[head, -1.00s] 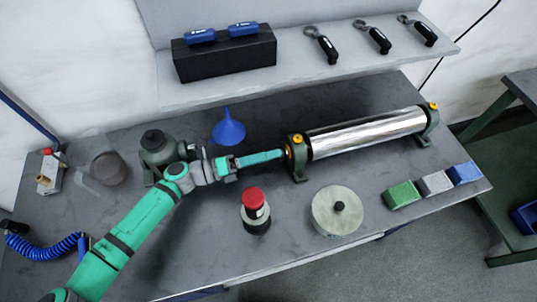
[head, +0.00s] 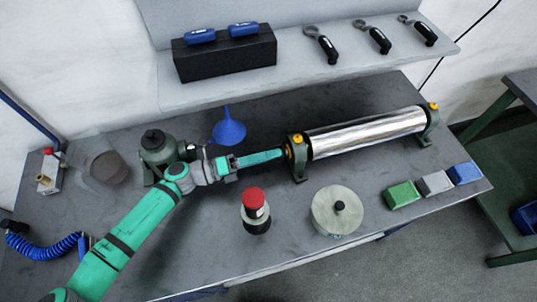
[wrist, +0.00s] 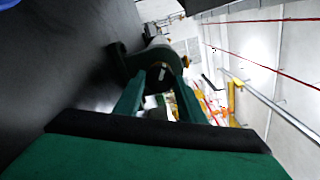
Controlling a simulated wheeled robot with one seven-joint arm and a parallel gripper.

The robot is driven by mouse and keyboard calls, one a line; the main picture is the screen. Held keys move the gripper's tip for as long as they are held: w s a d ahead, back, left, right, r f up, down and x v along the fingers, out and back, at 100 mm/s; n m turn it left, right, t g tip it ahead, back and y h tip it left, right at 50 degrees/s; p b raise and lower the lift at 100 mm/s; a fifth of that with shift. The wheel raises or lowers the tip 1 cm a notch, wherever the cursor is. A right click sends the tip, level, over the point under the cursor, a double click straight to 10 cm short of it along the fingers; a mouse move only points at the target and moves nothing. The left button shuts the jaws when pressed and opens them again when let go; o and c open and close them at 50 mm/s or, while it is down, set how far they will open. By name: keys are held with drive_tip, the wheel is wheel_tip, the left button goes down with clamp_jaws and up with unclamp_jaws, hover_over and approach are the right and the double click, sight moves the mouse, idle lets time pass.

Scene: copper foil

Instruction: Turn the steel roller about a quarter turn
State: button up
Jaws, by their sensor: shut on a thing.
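The steel roller (head: 365,132) is a long shiny cylinder lying across two green bearing stands, the left one (head: 298,157) and the right one (head: 430,122). Yellow knobs top the stands. My gripper (head: 282,153) reaches in from the left, in line with the roller, and its fingers are shut on the roller's left end at the left stand. In the wrist view my gripper (wrist: 160,75) has its two green fingers on either side of that end, with the stand (wrist: 122,62) beyond. The gripped end is mostly hidden.
A blue funnel (head: 229,128) and a dark green device (head: 157,150) stand behind my arm. Green (head: 402,195), grey (head: 434,183) and blue (head: 464,173) blocks lie at the right edge.

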drive_tip(key=shift+s+f, duration=0.1)
drive_tip(key=o, duration=1)
drive_tip(key=shift+o, duration=0.2)
drive_tip(key=shift+w, duration=0.2)
